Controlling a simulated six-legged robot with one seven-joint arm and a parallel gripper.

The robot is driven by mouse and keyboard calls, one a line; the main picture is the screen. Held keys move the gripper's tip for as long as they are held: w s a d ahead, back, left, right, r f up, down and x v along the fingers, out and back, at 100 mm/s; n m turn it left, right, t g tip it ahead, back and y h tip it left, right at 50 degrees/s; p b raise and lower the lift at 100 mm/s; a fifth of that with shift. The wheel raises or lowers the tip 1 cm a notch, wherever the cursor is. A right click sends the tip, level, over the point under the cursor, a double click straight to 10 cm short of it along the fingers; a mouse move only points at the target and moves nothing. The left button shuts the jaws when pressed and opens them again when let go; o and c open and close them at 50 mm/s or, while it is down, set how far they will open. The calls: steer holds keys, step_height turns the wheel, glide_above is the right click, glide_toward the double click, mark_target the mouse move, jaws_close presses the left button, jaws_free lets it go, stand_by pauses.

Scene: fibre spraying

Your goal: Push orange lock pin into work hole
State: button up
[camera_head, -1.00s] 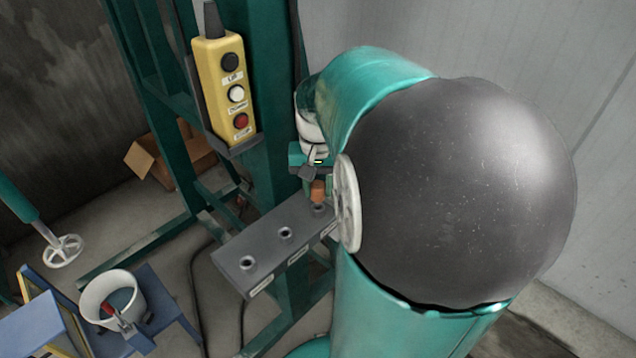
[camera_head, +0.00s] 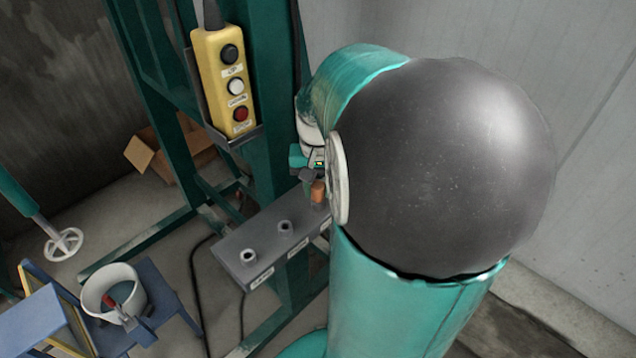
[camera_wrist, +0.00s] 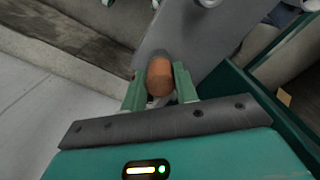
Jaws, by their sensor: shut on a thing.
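The orange lock pin (camera_wrist: 159,78) is held between the two green fingers of my gripper (camera_wrist: 160,88) in the wrist view. In the head view the pin (camera_head: 318,191) shows at the right end of the grey hole plate (camera_head: 262,228), just left of my arm's pale disc. My gripper (camera_head: 308,176) is shut on it there. Two raised holes, a left one (camera_head: 247,256) and a middle one (camera_head: 284,227), are visible and empty. The pin's lower end and the hole at the right end are hidden, so I cannot tell how deep the pin sits.
A yellow button box (camera_head: 226,85) hangs on the green frame (camera_head: 262,150) behind the plate. A white bucket (camera_head: 112,288) with a red-handled tool stands on a blue stool at lower left. A cardboard box (camera_head: 165,160) lies on the floor. My arm fills the right side.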

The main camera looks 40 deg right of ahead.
mark_target(318, 186)
steer(key=shift+f, duration=0.2)
steer(key=o, duration=1.1)
steer(key=shift+c, duration=0.2)
step_height(318, 186, up, 14)
steer(key=shift+f, duration=0.15)
steer(key=s+a+f+n+t, duration=0.1)
steer(key=a+n, duration=0.3)
steer(key=a, duration=0.7)
steer(key=s+a+f+n+t, duration=0.2)
steer(key=s+a+n+t, duration=0.1)
steer(key=a, duration=0.8)
steer(key=shift+a+f+n+t, duration=0.2)
steer(key=shift+n+t, duration=0.6)
